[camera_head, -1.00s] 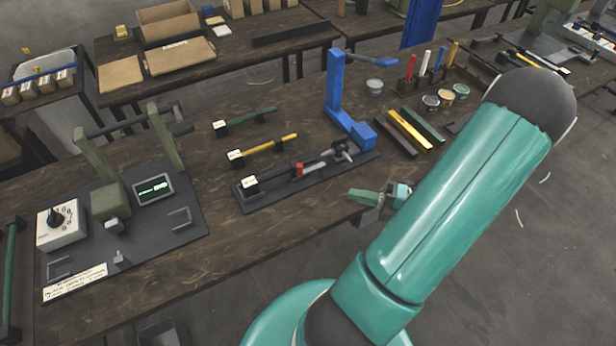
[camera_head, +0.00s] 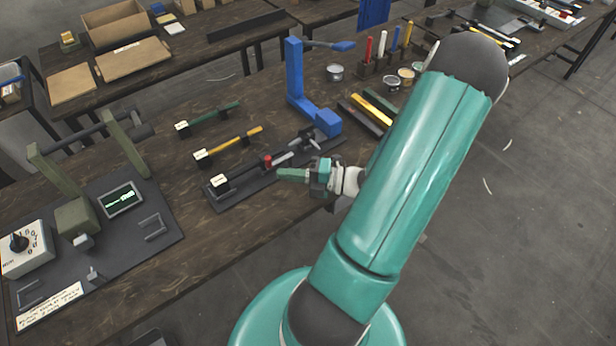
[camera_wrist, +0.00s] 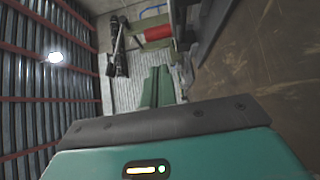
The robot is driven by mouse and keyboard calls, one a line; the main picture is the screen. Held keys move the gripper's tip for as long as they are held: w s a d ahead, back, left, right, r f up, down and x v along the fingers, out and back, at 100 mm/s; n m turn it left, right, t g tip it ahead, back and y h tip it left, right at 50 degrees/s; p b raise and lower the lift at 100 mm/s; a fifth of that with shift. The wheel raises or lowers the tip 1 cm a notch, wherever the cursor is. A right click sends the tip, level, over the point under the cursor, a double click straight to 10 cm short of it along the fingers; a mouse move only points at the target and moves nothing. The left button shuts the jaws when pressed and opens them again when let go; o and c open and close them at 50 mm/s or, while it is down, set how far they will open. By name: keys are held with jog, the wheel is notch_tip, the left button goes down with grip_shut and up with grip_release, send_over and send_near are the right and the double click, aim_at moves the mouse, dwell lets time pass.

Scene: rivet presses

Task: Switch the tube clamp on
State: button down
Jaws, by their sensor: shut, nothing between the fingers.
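A long dark clamp fixture (camera_head: 245,188) lies on the bench, with a white tag at its left end and metal linkage at its right. A red grip (camera_head: 267,161) on a metal lever lies low along it; no label legible here names it as the tube clamp. The red grip also shows in the wrist view (camera_wrist: 158,32), ahead of the fingers. My gripper (camera_head: 281,174) is shut and empty, with green fingers pointing left, just in front of the red grip. The fingers show together in the wrist view (camera_wrist: 158,76). Whether they touch the fixture cannot be told.
A blue upright press (camera_head: 296,75) stands behind the fixture's right end. Yellow (camera_head: 235,142) and green (camera_head: 215,117) bars lie behind it. A panel with a screen (camera_head: 121,199) and dial box (camera_head: 25,248) is at left. Bare bench lies between panel and fixture.

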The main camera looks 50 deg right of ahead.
jog(key=shift+w+d, duration=0.25)
jog(key=shift+w, duration=0.5)
jog(key=shift+w+d, duration=0.25)
jog(key=shift+w, duration=0.45)
